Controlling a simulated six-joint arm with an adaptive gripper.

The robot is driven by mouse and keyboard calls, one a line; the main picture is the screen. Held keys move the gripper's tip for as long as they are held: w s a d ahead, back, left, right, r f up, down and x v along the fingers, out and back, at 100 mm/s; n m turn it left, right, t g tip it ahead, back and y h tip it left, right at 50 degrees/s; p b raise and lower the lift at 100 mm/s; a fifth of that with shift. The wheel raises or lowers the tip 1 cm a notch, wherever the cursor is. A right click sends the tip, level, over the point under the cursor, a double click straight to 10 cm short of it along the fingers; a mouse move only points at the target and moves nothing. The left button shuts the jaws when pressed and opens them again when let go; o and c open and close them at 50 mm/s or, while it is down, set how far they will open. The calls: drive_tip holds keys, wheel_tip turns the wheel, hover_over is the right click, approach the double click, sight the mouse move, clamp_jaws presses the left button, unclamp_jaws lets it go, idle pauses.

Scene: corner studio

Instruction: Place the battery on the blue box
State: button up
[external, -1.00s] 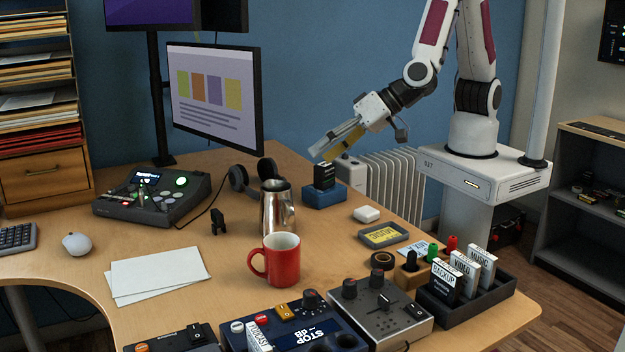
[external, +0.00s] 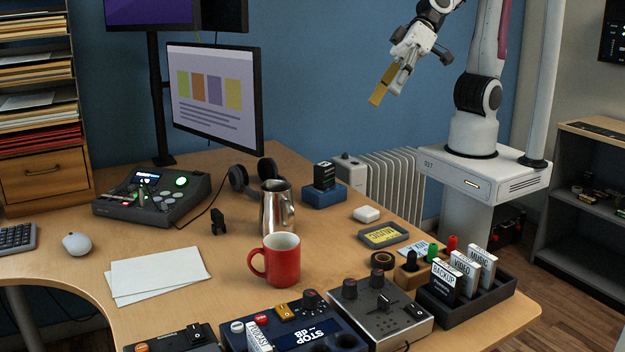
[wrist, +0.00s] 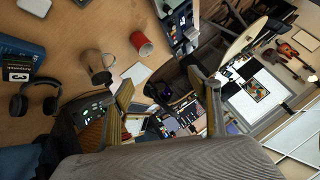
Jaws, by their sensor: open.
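The battery (external: 325,174) is a dark block with pale markings. It stands upright on the blue box (external: 318,197) at the back right of the desk; whether its lower end sits in a recess is hidden. In the wrist view the battery (wrist: 18,68) and the blue box (wrist: 12,47) show at the left edge. My gripper (external: 381,95) is raised well above and to the right of them, apart from both. It is open and empty, with its fingers (wrist: 163,88) spread in the wrist view.
A steel pitcher (external: 275,208) and headphones (external: 240,178) stand left of the blue box. A small white case (external: 367,214) lies to its right. A monitor (external: 215,95) rises behind the desk. A red mug (external: 282,262) stands nearer the front.

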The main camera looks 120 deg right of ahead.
drive_tip(key=s+d+n+g+h, duration=0.1)
drive_tip(key=s+d, duration=0.3)
drive_tip(key=s, duration=0.5)
drive_tip(key=s+d+n+g+h, duration=0.2)
drive_tip(key=s+d, duration=0.3)
drive_tip(key=s, duration=0.5)
drive_tip(key=shift+s+d+n, duration=0.25)
drive_tip(key=shift+s+n, duration=0.05)
drive_tip(key=shift+n, duration=0.2)
